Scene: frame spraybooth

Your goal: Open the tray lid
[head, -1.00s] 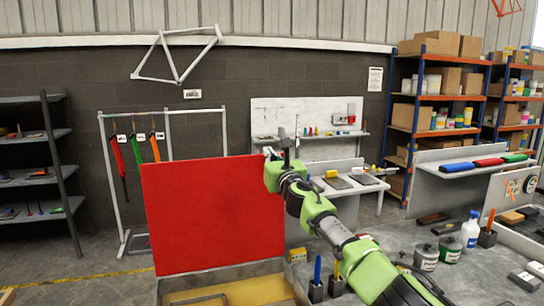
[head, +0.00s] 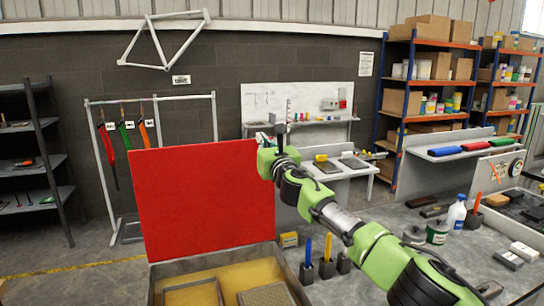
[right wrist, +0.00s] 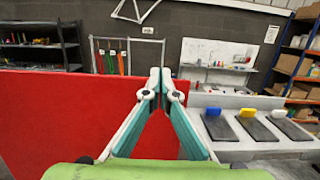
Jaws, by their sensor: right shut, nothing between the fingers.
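The tray lid (head: 205,205) is a flat red panel standing upright, raised at the back of the grey tray (head: 215,258). The tray is open, and its yellow inside with dark-framed pieces shows. I cannot tell whether the gripper touches the lid. My left gripper is not in view.
Right of the tray stand a small yellow box (head: 289,240) and dark holders with a blue marker (head: 308,252). Behind are a hanging rack (head: 215,110) and shelves (head: 408,100).

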